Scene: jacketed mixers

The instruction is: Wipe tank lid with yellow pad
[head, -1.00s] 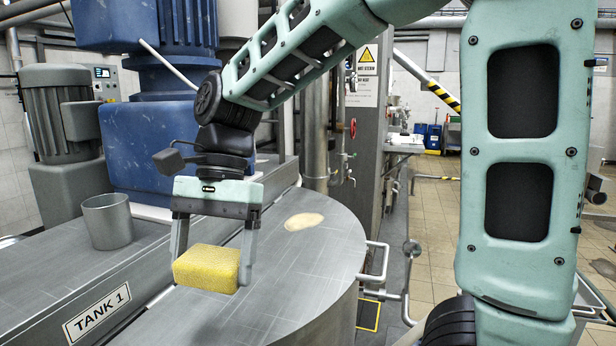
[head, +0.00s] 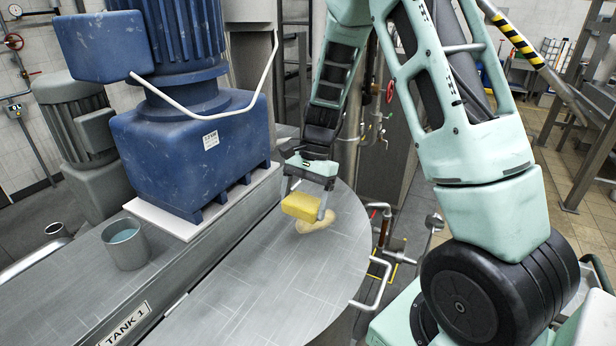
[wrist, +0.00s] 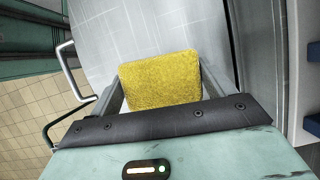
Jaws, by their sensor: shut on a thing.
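My gripper (head: 304,203) is shut on a yellow pad (head: 300,207), with one finger on each side of it. The pad also fills the middle of the wrist view (wrist: 160,80). The grey metal tank lid (head: 255,275) lies below, with a rounded right edge and a "TANK 1" label (head: 124,326) at its near left. A beige smear (head: 316,224) on the lid is right at the pad, partly hidden behind it. I cannot tell whether the pad touches the lid. The bare lid also shows in the wrist view (wrist: 135,35).
A blue motor housing (head: 190,150) stands left of the pad. A metal cup (head: 125,245) with bluish contents stands at the lid's left. A bent rail (head: 378,285) and pipes (head: 378,130) border the right edge. The near lid surface is clear.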

